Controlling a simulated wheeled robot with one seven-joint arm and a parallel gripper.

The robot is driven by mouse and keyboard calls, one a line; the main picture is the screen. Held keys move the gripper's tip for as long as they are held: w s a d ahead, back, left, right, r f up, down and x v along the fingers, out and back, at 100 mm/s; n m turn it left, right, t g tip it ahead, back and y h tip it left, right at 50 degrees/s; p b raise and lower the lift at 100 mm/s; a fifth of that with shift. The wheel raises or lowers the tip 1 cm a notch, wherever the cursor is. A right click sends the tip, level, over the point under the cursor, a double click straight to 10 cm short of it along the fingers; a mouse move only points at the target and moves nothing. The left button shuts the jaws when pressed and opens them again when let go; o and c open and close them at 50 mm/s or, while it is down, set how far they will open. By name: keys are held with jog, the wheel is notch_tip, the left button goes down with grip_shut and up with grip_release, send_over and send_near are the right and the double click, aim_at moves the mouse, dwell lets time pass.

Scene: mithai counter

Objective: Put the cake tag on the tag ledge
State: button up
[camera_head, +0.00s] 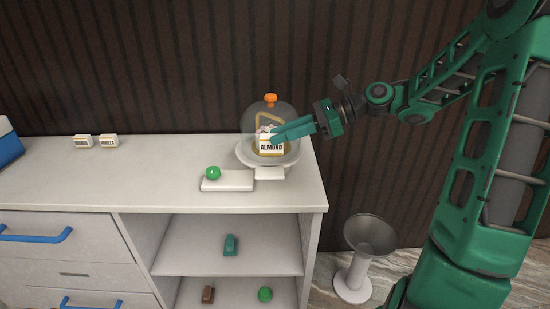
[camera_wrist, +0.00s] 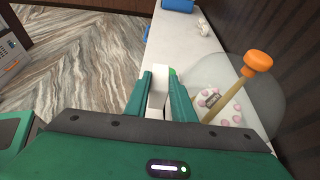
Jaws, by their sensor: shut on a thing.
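My gripper (camera_head: 274,135) is shut on the white cake tag (camera_head: 271,146), which faces the head camera and reads ALMOND. In the wrist view the tag (camera_wrist: 158,86) shows as a white slab between the two green fingers. In the head view the tag appears in front of the clear dome (camera_head: 248,116) with an orange knob (camera_head: 270,99). The tag ledge, seemingly the small white block (camera_head: 269,174) at the front of the cake stand (camera_head: 246,154), lies below the tag, and a gap shows between them. A pink-dotted cake (camera_wrist: 226,106) is under the dome.
A white block (camera_head: 240,184) with a green ball (camera_head: 213,172) lies left of the ledge. Two small labelled tags (camera_head: 83,141) (camera_head: 109,141) stand at the back left. A blue box (camera_head: 8,146) is at the far left. The counter's middle is clear.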

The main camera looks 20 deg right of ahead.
aim_at(279, 154)
jog(key=f, duration=0.1)
jog(key=a+f, duration=0.1)
jog(key=shift+f, duration=2.05)
jog(key=shift+f, duration=0.1)
jog(key=o, duration=1)
